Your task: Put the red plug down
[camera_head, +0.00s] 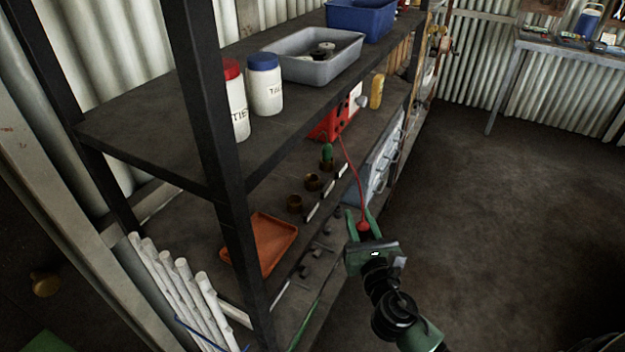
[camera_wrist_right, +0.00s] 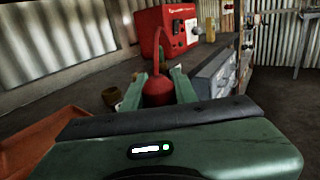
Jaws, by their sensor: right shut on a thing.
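The red plug (camera_wrist_right: 158,91) sits between the two green fingers of my right gripper (camera_wrist_right: 160,84), which is shut on it. In the head view the right gripper (camera_head: 363,222) holds the plug (camera_head: 363,226) at the front edge of the shelf unit. A red cord rises from the plug and runs back to a red box (camera_head: 334,122) with a white panel on the middle shelf. The red box also shows in the right wrist view (camera_wrist_right: 168,30). My left gripper is not in view.
An orange tray (camera_head: 262,246) lies on the middle shelf, left of small brown cups (camera_head: 295,203); a green item (camera_head: 327,153) stands in one behind. Above are a grey bin (camera_head: 318,66) and two white bottles (camera_head: 264,88). White tubes stand front left. Floor at right is clear.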

